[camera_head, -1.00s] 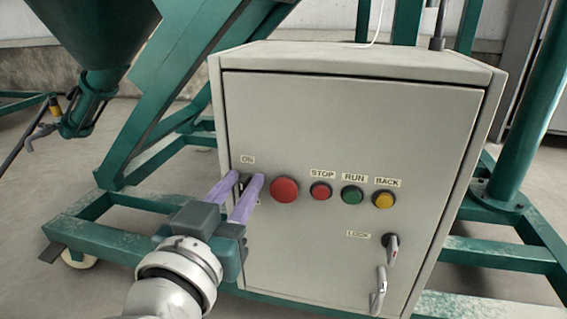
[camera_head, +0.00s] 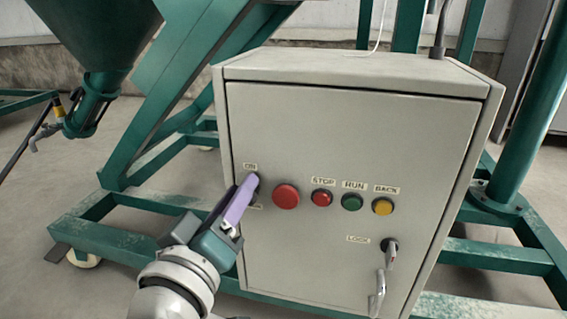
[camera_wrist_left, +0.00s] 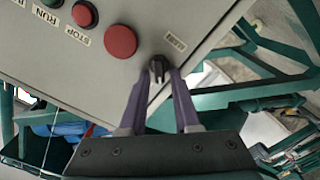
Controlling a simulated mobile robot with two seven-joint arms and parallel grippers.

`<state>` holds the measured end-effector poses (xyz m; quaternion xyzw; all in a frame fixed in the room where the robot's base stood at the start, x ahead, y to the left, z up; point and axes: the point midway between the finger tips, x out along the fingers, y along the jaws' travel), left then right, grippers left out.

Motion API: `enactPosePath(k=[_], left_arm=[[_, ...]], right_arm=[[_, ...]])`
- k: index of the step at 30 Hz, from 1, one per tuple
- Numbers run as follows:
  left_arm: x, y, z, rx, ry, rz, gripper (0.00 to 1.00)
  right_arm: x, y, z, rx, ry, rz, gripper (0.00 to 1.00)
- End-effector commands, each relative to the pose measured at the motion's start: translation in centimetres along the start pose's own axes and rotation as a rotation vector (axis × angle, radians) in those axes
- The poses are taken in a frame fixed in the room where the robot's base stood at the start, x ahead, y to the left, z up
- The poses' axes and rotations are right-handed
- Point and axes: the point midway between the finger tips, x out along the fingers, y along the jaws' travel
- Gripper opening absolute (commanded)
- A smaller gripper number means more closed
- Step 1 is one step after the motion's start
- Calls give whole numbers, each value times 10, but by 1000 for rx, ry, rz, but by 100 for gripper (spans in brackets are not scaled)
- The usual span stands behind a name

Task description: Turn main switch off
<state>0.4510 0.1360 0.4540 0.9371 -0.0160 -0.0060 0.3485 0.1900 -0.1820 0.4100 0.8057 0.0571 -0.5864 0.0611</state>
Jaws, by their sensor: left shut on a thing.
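In the head view the gripper is seen nearly edge-on and covers most of the knob. My right gripper is out of view.
Right of the switch are a large red button (camera_head: 285,196), a red STOP button (camera_head: 322,198), a green RUN button (camera_head: 352,202) and a yellow BACK button (camera_head: 382,206). A door handle (camera_head: 377,292) is lower right. A green frame (camera_head: 150,245) surrounds the box.

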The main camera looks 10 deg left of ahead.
Motion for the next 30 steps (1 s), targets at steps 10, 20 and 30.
enactPosePath(k=[10,20,30], left_arm=[[0,-4,1,-327,-1,0,0],[0,-7,3,-617,0,0,0],[0,-9,4,-811,-1,0,0]], right_arm=[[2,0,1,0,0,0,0],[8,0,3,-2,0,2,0],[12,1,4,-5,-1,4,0]])
